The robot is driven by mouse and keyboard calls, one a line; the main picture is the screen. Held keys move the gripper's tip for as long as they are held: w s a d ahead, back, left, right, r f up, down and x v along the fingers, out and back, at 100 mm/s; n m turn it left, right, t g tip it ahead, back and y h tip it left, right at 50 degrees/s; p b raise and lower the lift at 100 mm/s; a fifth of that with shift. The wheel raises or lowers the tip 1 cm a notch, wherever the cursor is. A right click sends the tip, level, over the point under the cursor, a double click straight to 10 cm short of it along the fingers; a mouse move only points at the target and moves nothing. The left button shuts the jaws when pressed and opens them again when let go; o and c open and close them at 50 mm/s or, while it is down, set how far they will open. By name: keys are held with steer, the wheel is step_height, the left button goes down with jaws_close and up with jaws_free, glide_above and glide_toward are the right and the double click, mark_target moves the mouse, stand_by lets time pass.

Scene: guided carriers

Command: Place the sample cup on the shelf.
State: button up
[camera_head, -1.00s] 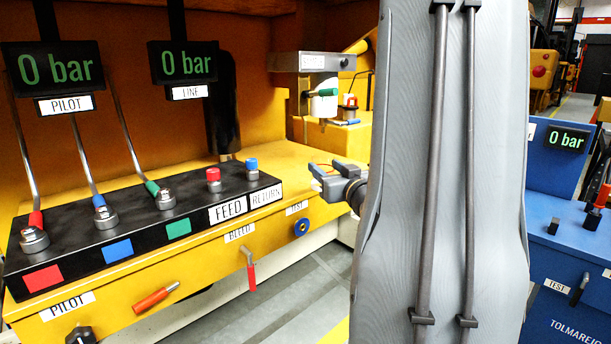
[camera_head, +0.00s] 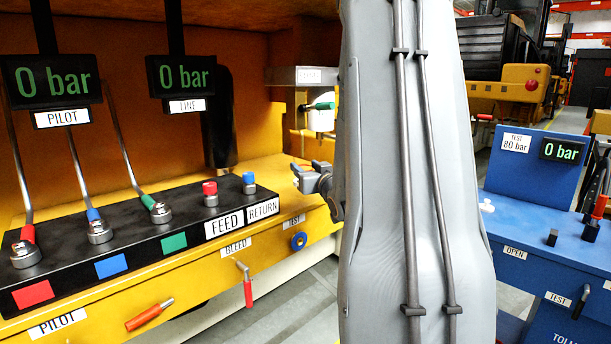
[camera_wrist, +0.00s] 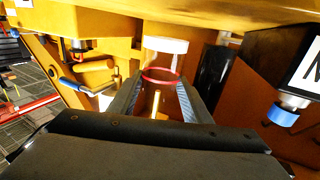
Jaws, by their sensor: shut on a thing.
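My gripper (camera_head: 300,178) is in the head view just left of my grey arm, above the yellow deck's right end. In the wrist view my gripper (camera_wrist: 158,95) is shut on the sample cup, which shows as a red ring (camera_wrist: 160,76) between the fingertips. The rest of the cup is hard to make out. A grey ledge (camera_head: 283,77) with a small unreadable label, probably the shelf, is at the upper right of the orange bay, above and behind my gripper. My arm hides its right part.
A white vessel with a green lever (camera_head: 322,106) is under the grey ledge. A blue bench (camera_head: 540,190) stands right of my arm. A black post (camera_head: 220,115) stands behind.

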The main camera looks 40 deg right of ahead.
steer(key=shift+w+d+f, duration=0.1)
steer(key=shift+w+d, duration=0.05)
steer(key=shift+w, duration=0.4)
steer(key=shift+f+p, duration=0.6)
steer(key=shift+f, duration=1.05)
steer(key=shift+f, duration=0.2)
steer(key=o, duration=1.2)
steer(key=shift+r, duration=0.1)
steer(key=shift+s, duration=0.25)
steer(key=b+v, duration=0.2)
steer(key=v, duration=0.9)
steer(key=shift+s+r, duration=0.15)
steer(key=shift+s, duration=0.1)
